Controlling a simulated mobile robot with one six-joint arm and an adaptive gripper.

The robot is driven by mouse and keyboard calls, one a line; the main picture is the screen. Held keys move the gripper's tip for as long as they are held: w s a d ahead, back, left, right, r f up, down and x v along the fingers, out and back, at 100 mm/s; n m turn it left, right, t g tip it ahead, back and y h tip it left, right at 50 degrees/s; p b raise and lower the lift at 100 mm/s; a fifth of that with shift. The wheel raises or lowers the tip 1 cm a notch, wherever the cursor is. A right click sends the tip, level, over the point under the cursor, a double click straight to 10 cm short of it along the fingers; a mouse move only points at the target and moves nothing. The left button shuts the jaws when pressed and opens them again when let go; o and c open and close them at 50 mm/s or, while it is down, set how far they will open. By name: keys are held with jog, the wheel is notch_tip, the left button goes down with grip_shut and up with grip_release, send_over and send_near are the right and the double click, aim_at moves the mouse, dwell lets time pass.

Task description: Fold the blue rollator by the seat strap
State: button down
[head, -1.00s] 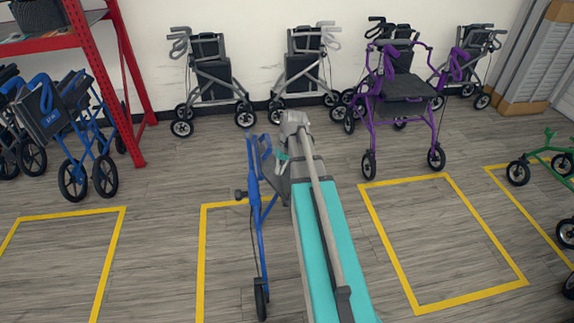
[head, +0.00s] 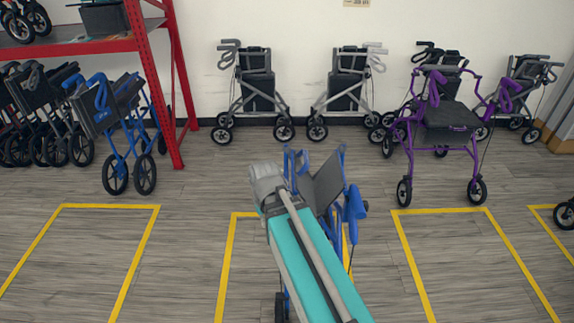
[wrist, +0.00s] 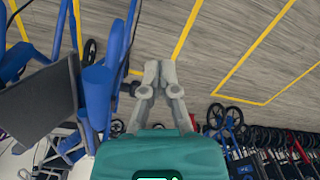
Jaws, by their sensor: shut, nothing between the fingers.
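The blue rollator (head: 354,205) stands in the middle of the head view, within a yellow floor outline and partly hidden behind my arm. Its dark panel (head: 328,184) and blue handles show above and right of the arm. In the wrist view its blue frame (wrist: 98,88) and dark panel (wrist: 40,104) fill the left side. My gripper (wrist: 159,68) is shut and empty, just right of the blue frame in that view. The gripper is hidden in the head view. I cannot make out the seat strap.
Another blue rollator (head: 118,125) stands by a red shelf (head: 155,85) at the left. Grey rollators (head: 258,90) line the wall. A purple rollator (head: 447,120) stands at the right. Empty yellow floor outlines (head: 85,206) lie on either side.

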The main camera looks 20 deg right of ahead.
jog(key=shift+s+a, duration=0.6)
jog(key=shift+a, duration=0.35)
jog(key=shift+d, duration=0.1)
